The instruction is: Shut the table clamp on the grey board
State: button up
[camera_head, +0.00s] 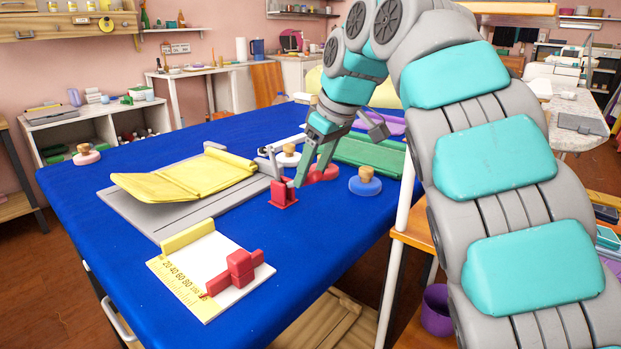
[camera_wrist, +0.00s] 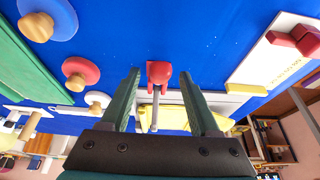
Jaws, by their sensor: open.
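The table clamp (camera_head: 284,196) has a red base on the blue table, just right of the grey board (camera_head: 135,212). Its grey lever stands raised from the base. The clamp's red part shows in the wrist view (camera_wrist: 158,72), with its grey rod reaching back between my fingers. A folded yellow cloth (camera_head: 185,180) lies on the grey board. My gripper (camera_head: 309,181) is open, low over the table at the clamp. In the wrist view its fingers (camera_wrist: 159,74) stand either side of the clamp, with gaps showing; I cannot tell if either touches it.
Knobbed discs stand nearby: blue (camera_head: 365,186), red (camera_wrist: 80,72) and white (camera_head: 287,160). A green folded cloth (camera_head: 368,153) lies behind. A white board (camera_head: 205,255) with a yellow scale and red block is at the front. The blue table (camera_head: 330,230) is clear front right.

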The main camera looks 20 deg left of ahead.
jog(key=shift+w+a+f, duration=0.1)
jog(key=shift+a+f, duration=0.2)
jog(key=shift+f, duration=0.3)
jog(key=shift+c, duration=0.4)
grip_shut()
dwell(0.6)
